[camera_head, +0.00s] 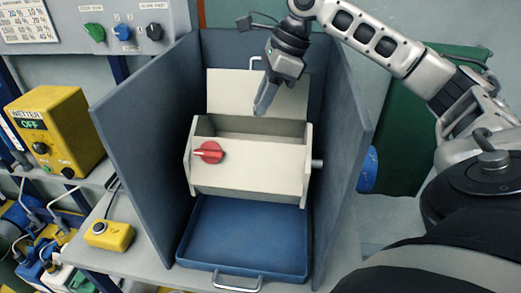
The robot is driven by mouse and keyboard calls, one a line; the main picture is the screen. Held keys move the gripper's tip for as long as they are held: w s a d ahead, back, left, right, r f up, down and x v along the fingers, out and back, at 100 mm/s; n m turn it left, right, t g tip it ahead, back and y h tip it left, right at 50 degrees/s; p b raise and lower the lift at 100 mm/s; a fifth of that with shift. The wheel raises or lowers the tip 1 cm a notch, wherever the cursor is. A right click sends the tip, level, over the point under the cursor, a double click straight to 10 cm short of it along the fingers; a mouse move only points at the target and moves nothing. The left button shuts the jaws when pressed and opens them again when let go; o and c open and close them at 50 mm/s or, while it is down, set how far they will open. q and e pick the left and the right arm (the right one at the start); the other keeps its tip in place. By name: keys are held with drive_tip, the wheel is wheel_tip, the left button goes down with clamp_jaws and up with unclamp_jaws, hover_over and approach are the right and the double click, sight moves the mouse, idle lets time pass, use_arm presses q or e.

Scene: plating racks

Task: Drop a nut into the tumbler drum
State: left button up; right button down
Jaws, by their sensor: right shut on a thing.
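The tumbler drum (243,178) is a cream box with a red knob (208,152) on its front, set between blue-grey side panels. Its lid (228,92) stands up at the back, and the drum's top is open. My right gripper (262,108) points down over the drum's opening, near its back edge. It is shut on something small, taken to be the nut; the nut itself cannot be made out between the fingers. I cannot see the drum's floor fully. My left gripper is not in view.
A blue tray (243,240) with a metal handle lies below the drum. The side panels (150,140) wall it in left and right. A yellow wetter box (60,130) reading OFF and a small yellow button box (110,235) stand at left. A knob panel (122,25) is behind.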

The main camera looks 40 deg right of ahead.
drive_tip(key=shift+f, duration=1.15)
drive_tip(key=c, duration=1.1)
unclamp_jaws()
drive_tip(key=shift+c, duration=0.2)
drive_tip(key=v, duration=1.6)
drive_tip(key=shift+w, duration=0.1)
